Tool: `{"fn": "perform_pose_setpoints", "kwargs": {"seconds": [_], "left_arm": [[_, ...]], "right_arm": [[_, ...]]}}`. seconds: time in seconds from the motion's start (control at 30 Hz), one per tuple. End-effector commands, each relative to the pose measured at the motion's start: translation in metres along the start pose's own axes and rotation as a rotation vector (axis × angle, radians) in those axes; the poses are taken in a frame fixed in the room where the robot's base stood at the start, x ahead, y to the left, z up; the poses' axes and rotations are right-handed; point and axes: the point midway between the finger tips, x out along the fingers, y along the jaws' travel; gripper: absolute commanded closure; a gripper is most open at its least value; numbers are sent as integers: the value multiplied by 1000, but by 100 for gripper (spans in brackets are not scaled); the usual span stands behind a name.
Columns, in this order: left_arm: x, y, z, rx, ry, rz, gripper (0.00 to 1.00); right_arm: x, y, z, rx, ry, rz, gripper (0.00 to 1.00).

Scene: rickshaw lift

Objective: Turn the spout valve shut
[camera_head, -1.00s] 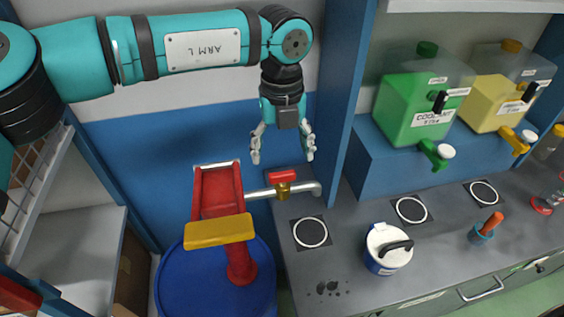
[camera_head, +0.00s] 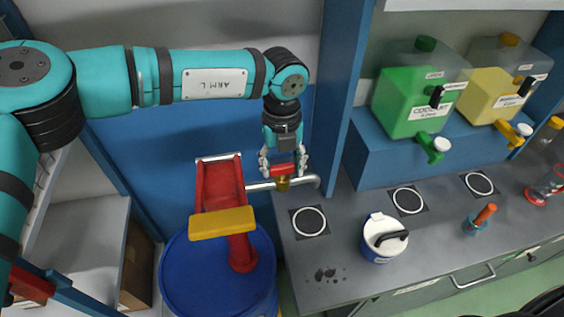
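The spout valve has a red handle (camera_head: 283,171) above a brass body (camera_head: 283,184). It sits on a grey spout pipe (camera_head: 259,187) that runs right from the red pump (camera_head: 222,190) on the blue drum (camera_head: 200,275). My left gripper (camera_head: 283,173) points down over the valve. Its fingers stand at the left and right ends of the red handle and look shut on it. The handle lies roughly along the pipe. Exact finger contact is small and hard to see. My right gripper is not in view.
The pump has a yellow lever (camera_head: 222,223). A blue post (camera_head: 340,100) stands close right of my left gripper. A white lidded pot (camera_head: 381,240) stands on the grey counter (camera_head: 330,250). Green (camera_head: 412,100) and yellow (camera_head: 490,95) jugs sit on a blue shelf.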

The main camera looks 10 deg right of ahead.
Motion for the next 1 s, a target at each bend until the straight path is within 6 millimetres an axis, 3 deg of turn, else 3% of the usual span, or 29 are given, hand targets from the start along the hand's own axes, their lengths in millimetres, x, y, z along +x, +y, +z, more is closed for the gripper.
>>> {"fn": "perform_pose_setpoints", "kwargs": {"seconds": [0.03,0.17,0.47,1.0], "left_arm": [[0,0,0,0,0,1,62],[0,0,0,0,0,1,79],[2,0,0,35,0,-1,80],[6,0,0,441,-1,-2,80]], "right_arm": [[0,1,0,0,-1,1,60],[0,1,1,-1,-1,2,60],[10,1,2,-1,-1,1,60],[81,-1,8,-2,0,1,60]]}}
